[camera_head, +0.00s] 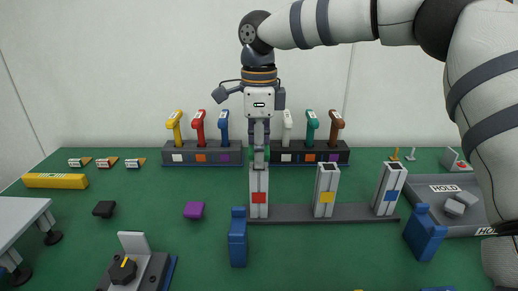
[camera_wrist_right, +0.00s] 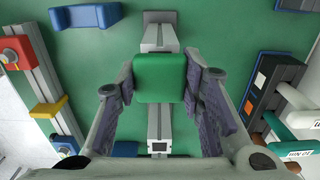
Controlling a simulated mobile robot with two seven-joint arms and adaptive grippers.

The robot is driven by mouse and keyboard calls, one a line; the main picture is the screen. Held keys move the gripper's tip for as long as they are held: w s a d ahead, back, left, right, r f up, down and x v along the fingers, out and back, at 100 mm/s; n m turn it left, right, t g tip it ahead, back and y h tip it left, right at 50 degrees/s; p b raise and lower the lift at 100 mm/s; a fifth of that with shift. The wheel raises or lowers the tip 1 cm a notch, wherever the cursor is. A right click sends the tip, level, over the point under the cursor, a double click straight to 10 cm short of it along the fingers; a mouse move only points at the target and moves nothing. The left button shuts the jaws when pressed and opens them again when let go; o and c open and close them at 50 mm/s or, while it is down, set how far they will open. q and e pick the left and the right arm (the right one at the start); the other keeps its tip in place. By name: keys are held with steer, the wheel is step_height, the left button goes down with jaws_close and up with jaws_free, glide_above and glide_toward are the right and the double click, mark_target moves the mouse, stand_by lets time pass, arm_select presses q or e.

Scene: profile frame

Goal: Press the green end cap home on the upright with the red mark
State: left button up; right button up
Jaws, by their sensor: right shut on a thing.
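The upright with the red mark (camera_head: 259,197) stands at the left end of a dark rail (camera_head: 335,213). My right gripper (camera_head: 259,158) points down over its top, shut on the green end cap (camera_wrist_right: 160,77). In the head view the fingers mostly cover the cap, which is at the upright's top end; I cannot tell whether a gap remains. In the right wrist view the cap sits between both finger pads and hides what is directly under it. My left gripper is not in view.
Uprights with a yellow mark (camera_head: 325,192) and a blue mark (camera_head: 389,190) stand to the right. A blue block (camera_head: 238,240) is front left of the red-marked upright. A purple cap (camera_head: 194,210) and black cap (camera_head: 104,209) lie left. A grey tray (camera_head: 429,205) is right.

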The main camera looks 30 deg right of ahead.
steer(key=shift+f, duration=1.15)
stand_by(0.5)
steer(key=o, duration=1)
step_height(320, 180, up, 12)
